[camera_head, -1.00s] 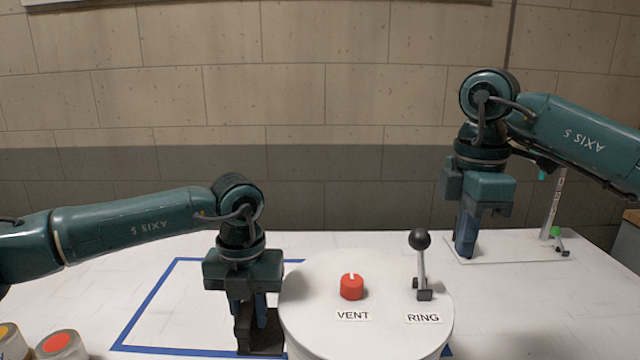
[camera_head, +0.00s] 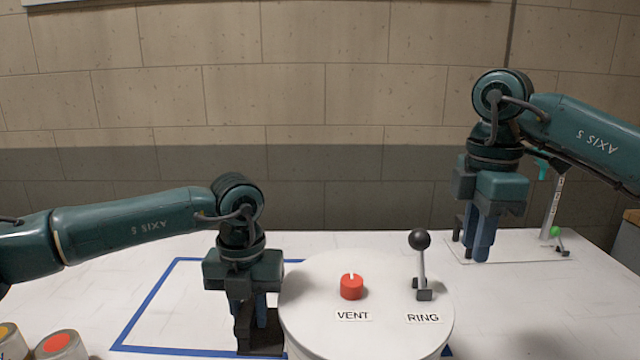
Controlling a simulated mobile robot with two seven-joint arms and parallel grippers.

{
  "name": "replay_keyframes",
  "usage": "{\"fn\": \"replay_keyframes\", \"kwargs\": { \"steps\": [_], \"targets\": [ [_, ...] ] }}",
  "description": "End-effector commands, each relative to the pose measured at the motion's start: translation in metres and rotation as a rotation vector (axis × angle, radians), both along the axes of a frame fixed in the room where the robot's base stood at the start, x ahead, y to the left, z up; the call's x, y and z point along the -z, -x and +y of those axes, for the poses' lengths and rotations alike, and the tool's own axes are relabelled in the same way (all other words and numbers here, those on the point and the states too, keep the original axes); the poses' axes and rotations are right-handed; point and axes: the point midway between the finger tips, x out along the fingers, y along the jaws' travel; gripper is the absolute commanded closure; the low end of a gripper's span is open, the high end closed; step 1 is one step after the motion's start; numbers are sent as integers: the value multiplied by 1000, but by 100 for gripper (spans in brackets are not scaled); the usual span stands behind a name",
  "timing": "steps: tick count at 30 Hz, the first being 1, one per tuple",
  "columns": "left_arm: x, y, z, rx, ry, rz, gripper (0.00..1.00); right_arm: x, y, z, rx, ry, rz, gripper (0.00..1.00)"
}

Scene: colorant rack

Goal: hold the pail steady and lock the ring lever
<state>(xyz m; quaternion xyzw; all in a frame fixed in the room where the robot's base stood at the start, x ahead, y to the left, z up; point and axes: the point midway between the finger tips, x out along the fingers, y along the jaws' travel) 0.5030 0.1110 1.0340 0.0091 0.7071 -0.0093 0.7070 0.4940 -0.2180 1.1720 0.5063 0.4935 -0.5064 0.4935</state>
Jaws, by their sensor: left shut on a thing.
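The white pail (camera_head: 320,320) stands at the front centre, its round lid facing up. The ring lever (camera_head: 422,265) stands almost upright on the lid's right side, with a black ball knob (camera_head: 419,239) and a dark base above the "RING" label. My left gripper (camera_head: 254,318) is at the pail's left side, shut on a black side handle (camera_head: 262,340); its fingertips are partly hidden there. My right gripper (camera_head: 480,255) hangs pointing down, right of the lever and apart from it.
A red vent knob (camera_head: 351,287) sits on the lid above the "VENT" label. Blue tape (camera_head: 150,300) outlines an area around the pail. Small cans (camera_head: 62,345) stand at the front left. A stand with a green knob (camera_head: 556,231) is at the back right.

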Motion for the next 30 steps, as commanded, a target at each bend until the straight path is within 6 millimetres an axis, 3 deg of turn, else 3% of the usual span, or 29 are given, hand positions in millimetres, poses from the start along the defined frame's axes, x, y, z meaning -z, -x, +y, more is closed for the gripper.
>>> {"fn": "replay_keyframes", "kwargs": {
  "steps": [8, 21, 26, 30],
  "targets": [
    [0, 0, 0, 0, 0, 1, 100, -13, -1, 0, 1, 0, -2, 77],
    [0, 0, 0, 0, 0, 1, 100, -99, 0, 0, 2, 1, -5, 77],
    [0, 0, 0, -1, 0, 1, 100, -114, 0, 1, 0, 1, -1, 77],
    [0, 0, 0, -1, 0, 0, 100, -120, 0, 2, -24, 0, -1, 66]
  ]
}}
